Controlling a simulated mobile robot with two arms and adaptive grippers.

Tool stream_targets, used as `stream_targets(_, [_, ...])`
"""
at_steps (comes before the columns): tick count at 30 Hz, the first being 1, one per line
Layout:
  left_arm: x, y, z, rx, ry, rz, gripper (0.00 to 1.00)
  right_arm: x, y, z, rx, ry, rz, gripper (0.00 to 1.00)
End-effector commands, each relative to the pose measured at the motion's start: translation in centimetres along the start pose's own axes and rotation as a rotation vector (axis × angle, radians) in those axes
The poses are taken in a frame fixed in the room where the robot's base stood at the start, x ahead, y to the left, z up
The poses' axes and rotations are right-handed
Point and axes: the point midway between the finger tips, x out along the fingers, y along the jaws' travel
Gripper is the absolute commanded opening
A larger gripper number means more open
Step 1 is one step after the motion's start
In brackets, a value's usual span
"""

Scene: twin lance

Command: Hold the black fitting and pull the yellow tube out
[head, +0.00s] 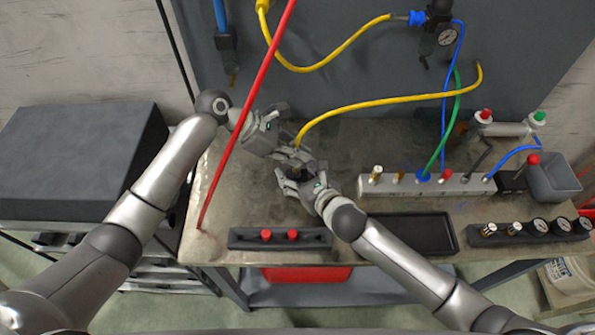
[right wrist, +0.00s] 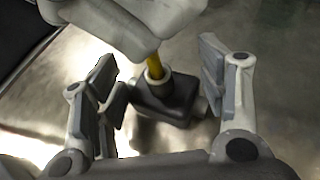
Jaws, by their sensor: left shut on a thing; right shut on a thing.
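The yellow tube (head: 390,99) arcs over the bench from the right and comes down to my two grippers. My left gripper (head: 291,153) is shut on the tube near its lower end; its pale fingers also show at the top of the right wrist view (right wrist: 150,35). The black fitting (right wrist: 170,98) is a dark block with a tan collar, and the tube stands upright in that collar. My right gripper (head: 296,176) is shut on the fitting, one finger on each side, just below the left gripper. The fingers partly hide the fitting in the head view.
A red hose (head: 242,115) slants down left of my grippers, close to my left arm. A manifold (head: 405,187) with fittings and a dark tray (head: 410,232) lie to the right. A dark rack with red caps (head: 279,237) sits at the front edge.

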Motion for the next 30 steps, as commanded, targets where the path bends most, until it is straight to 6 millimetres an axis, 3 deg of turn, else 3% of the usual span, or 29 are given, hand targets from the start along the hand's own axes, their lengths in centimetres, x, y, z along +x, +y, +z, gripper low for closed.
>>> stream_targets(30, [-0.61,0.01,0.67,0.0,-0.001,0.001,0.0,0.0,-0.01,-0.05,0.0,0.001,0.0,0.4])
